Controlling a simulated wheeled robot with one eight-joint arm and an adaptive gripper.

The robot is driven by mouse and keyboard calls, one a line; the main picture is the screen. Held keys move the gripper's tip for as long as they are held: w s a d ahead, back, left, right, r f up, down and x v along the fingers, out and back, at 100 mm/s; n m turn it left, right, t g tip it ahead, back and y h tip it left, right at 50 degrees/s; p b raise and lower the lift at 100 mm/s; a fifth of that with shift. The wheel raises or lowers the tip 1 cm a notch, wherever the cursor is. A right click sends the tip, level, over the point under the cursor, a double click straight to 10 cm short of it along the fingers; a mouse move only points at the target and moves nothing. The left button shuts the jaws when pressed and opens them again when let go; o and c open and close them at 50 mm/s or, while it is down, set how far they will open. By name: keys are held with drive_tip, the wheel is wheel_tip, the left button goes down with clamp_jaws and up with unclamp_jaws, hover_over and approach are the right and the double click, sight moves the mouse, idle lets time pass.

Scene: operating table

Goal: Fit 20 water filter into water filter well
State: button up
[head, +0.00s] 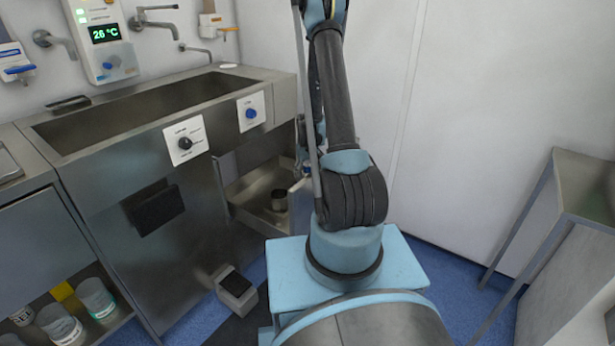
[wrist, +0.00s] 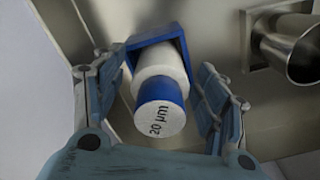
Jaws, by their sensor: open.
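The 20 water filter (wrist: 158,70) is a white cylinder with a blue band and "20 µm" on its end, in the wrist view. Its far end sits in a square blue holder (wrist: 172,33) on a metal wall. My gripper (wrist: 162,75) is open, one finger on each side of the filter, with visible gaps. A round metal cup (wrist: 302,55) on a square plate, apparently the water filter well, stands right of the filter. In the head view, the well (head: 279,200) is in the open compartment under the sink. My arm mostly hides the filter and gripper there.
A steel sink unit (head: 110,185) with control knobs stands left of the compartment (head: 250,190). White containers (head: 96,298) sit on a low shelf at lower left. A foot pedal (head: 235,290) is on the floor. A metal table (head: 585,185) stands at right.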

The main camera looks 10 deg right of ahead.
wheel_tip(320, 180, up, 12)
drive_tip(key=shift+f, duration=0.15)
idle(0.6)
